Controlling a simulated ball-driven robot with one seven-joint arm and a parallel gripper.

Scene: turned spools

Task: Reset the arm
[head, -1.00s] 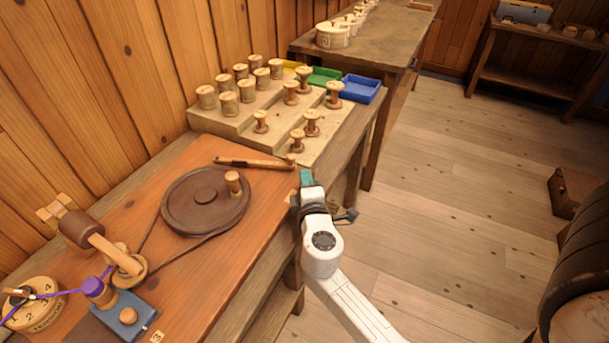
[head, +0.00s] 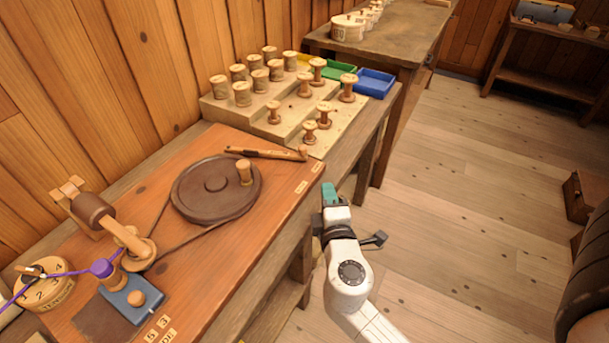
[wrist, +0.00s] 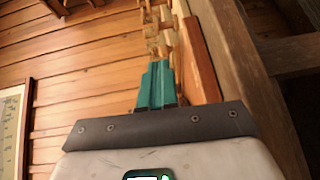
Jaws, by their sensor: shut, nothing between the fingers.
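My gripper (head: 329,193) has teal fingers on a white arm. It is in the head view beside the right front edge of the orange-brown workbench (head: 285,206), apart from it and over the floor side. In the wrist view my gripper (wrist: 156,84) points away from the camera with its teal fingers together. Nothing is held between them. Wooden spools (wrist: 160,35) and the bench edge show beyond the fingertips in that view.
A stepped rack (head: 215,113) holds several spools behind the bench. A blue tray (head: 376,82) and a green tray (head: 339,69) sit beside it. A dark wheel (head: 195,200) and a winding device (head: 100,215) stand on the bench. The plank floor (head: 450,180) at right is open.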

